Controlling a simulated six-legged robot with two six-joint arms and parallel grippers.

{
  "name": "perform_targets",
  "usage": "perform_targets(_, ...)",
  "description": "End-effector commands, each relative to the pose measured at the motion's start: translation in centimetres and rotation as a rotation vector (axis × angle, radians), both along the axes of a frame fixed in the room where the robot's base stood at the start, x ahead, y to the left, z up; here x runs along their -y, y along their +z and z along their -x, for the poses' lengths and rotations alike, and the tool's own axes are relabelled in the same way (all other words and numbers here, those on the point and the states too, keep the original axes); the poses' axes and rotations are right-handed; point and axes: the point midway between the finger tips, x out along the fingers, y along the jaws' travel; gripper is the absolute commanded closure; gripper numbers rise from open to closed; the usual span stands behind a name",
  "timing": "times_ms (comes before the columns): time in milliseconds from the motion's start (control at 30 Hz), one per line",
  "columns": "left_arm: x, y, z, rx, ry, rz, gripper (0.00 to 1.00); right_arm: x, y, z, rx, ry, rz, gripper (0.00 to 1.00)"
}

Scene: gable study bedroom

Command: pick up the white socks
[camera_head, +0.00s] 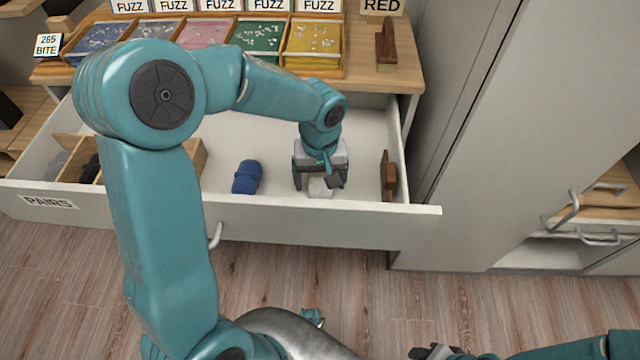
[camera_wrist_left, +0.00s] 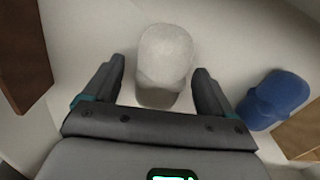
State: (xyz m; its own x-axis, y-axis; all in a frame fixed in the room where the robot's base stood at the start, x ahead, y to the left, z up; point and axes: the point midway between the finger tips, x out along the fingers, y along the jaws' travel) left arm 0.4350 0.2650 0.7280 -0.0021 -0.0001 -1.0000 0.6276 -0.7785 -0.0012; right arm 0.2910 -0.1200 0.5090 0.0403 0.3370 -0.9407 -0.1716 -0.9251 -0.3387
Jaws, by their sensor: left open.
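The white socks (camera_head: 320,189), a rounded rolled bundle, lie on the white floor of the open drawer (camera_head: 330,226) labelled PAIRS. In the left wrist view the white socks (camera_wrist_left: 165,60) show between and just beyond the fingertips. My left gripper (camera_head: 319,183) is open over them, pointing down into the drawer. In the wrist view a gap shows between the socks and each finger of the left gripper (camera_wrist_left: 158,75). The gripper partly hides the socks in the head view. My right gripper (camera_head: 435,352) is at the bottom edge, cut off, its jaws unclear.
Blue rolled socks (camera_head: 246,177) lie left of the gripper. A brown wooden piece (camera_head: 388,176) stands at the drawer's right end. Wooden compartments (camera_head: 72,143) with dark items are at its left. Colourful trays (camera_head: 313,42) sit on the desktop behind. A tall cabinet (camera_head: 520,130) stands right.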

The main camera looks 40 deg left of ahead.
Motion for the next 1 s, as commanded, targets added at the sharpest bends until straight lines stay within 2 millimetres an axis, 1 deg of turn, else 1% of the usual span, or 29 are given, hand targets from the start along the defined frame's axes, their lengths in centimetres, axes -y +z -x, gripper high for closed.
perform_targets(200, 0.0, -0.1, 0.0, 0.001, 0.001, 0.001, 0.15, 0.0, 0.0, 0.0, 0.0, 0.0, 0.0, 0.57)
perform_targets(233, 0.0, -0.1, 0.0, 0.0, 0.001, 0.0, 0.18, 0.0, 0.0, 0.0, 0.0, 0.0, 0.0, 0.57)
perform_targets(267, 0.0, -0.1, 0.0, 0.0, 0.0, 0.0, 0.28, 0.0, 0.0, 0.0, 0.0, 0.0, 0.0, 0.57)
perform_targets(300, 0.0, -0.1, 0.0, 0.0, 0.0, 0.0, 0.41, 0.0, 0.0, 0.0, 0.0, 0.0, 0.0, 0.57)
perform_targets(400, 0.0, -0.1, 0.0, 0.0, 0.0, 0.0, 0.71, 0.0, 0.0, 0.0, 0.0, 0.0, 0.0, 0.57)
perform_targets(667, 0.0, -0.1, 0.0, 0.0, 0.0, 0.0, 0.71, 0.0, 0.0, 0.0, 0.0, 0.0, 0.0, 0.57)
perform_targets(767, 0.0, 0.3, 0.0, 0.001, 0.0, 0.0, 0.71, 0.0, 0.1, 0.0, 0.0, 0.0, 0.0, 0.57)
perform_targets(867, 0.0, 1.3, -0.1, 0.002, 0.0, 0.0, 0.71, 0.0, 0.4, 0.0, 0.0, 0.0, 0.0, 0.57)
perform_targets(967, 0.0, 3.1, -0.1, 0.004, 0.001, 0.0, 0.71, 0.0, 0.9, 0.0, 0.0, 0.0, 0.0, 0.57)
perform_targets(1000, 0.0, 4.1, -0.1, 0.005, 0.001, 0.0, 0.71, 0.0, 1.1, 0.0, 0.0, 0.0, 0.0, 0.57)
